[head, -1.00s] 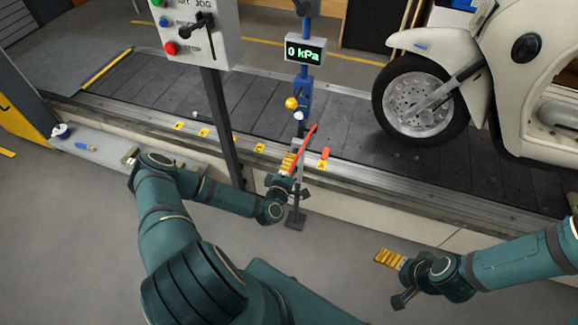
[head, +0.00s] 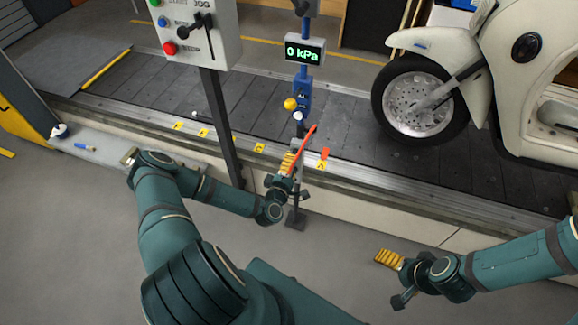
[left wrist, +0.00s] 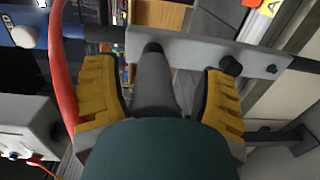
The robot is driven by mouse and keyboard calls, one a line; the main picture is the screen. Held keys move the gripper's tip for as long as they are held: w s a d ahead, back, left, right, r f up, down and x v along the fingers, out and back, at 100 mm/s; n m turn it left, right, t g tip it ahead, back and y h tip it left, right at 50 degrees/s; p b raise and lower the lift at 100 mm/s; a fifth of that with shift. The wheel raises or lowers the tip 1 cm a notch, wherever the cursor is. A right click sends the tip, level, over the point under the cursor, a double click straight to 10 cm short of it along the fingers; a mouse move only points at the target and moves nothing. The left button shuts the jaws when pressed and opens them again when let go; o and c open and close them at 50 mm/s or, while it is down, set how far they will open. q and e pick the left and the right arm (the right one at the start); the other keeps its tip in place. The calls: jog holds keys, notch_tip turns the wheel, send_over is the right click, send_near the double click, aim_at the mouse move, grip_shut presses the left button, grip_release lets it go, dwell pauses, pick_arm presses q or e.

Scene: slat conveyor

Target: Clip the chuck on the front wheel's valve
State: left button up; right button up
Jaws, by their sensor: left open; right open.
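The front wheel (head: 423,100) of a cream scooter (head: 500,90) stands on the conveyor at right; its valve is too small to make out. A red hose (head: 303,145) hangs by the gauge stand and also shows in the left wrist view (left wrist: 62,75). My left gripper (head: 287,162) is at the stand, beside the hose. In the left wrist view its yellow fingers (left wrist: 168,95) are open, with a dark grey tapered piece between them; I cannot tell whether this is the chuck. My right gripper (head: 388,257) is open and empty, over the floor in front of the conveyor.
The gauge stand carries a "0 kPa" display (head: 305,50) and a yellow knob (head: 290,104). A jog control box (head: 195,35) stands on a dark post to its left. The slat conveyor (head: 340,115) runs behind a metal edge. A grey bracket (left wrist: 205,52) is close beyond my left fingers.

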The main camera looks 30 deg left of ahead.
aim_at(296, 147)
pick_arm(q)
jog(key=w+r, duration=0.1)
jog(key=w+a+r, duration=0.1)
jog(key=shift+w+a+r+t, duration=0.1)
jog(key=shift+w+r+t, duration=0.1)
jog(key=shift+w+t, duration=0.15)
jog(key=c, duration=1.2)
jog(key=o, duration=1.6)
jog(key=shift+c, duration=0.2)
jog(key=shift+s+f, duration=0.25)
jog(key=shift+s, duration=0.2)
jog(key=s+d, duration=0.2)
jog(key=s, duration=0.4)
jog(key=s+d+f, duration=0.1)
jog(key=s, duration=0.6)
jog(key=shift+s+d+f, duration=0.25)
jog(key=shift+s+d, duration=0.05)
jog(key=shift+d, duration=0.05)
